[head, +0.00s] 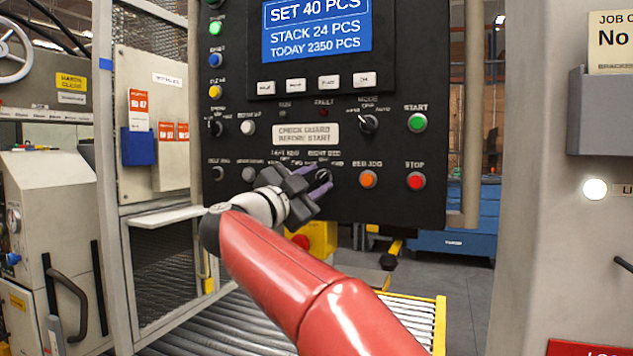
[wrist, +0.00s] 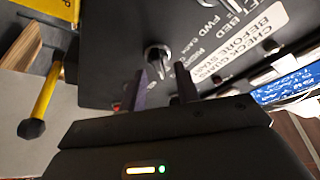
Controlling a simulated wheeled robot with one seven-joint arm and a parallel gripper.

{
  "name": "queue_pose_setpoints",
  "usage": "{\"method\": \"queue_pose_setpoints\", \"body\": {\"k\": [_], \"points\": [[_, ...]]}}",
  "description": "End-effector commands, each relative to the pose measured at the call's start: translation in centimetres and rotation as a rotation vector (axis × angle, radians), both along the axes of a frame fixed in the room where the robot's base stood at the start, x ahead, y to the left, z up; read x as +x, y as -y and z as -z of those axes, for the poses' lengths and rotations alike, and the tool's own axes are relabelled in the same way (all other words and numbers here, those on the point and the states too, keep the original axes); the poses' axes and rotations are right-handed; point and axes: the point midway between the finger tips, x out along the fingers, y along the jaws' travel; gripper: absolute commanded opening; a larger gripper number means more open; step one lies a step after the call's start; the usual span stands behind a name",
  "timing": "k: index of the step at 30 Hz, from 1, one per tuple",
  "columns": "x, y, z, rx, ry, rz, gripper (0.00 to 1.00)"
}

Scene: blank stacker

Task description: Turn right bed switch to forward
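The right bed switch (head: 323,175) is a small rotary knob under the "RIGHT BED" label on the black control panel (head: 390,205). In the head view my gripper (head: 321,184) is in front of it and partly covers it. The fingers are apart, with a gap around the knob. I cannot tell whether either finger touches it. The knob's exact pointer direction is unclear.
An orange bed jog button (head: 368,179), red stop button (head: 415,181) and green start button (head: 417,122) sit to the right. The mode knob (head: 369,123) is above. A roller conveyor (head: 225,325) runs below the panel. A yellow bar (wrist: 43,95) shows in the wrist view.

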Motion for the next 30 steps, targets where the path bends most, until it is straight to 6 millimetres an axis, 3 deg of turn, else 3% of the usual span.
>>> {"method": "queue_pose_setpoints", "body": {"k": [12, 25, 30], "points": [[-4.9, -3.7, 1.8, -0.001, 0.0, -0.004, 0.32], [-5.3, -3.9, 1.6, -0.005, 0.006, -0.008, 0.32], [-5.2, -3.0, -1.0, -0.108, 0.077, -0.127, 0.32]]}}
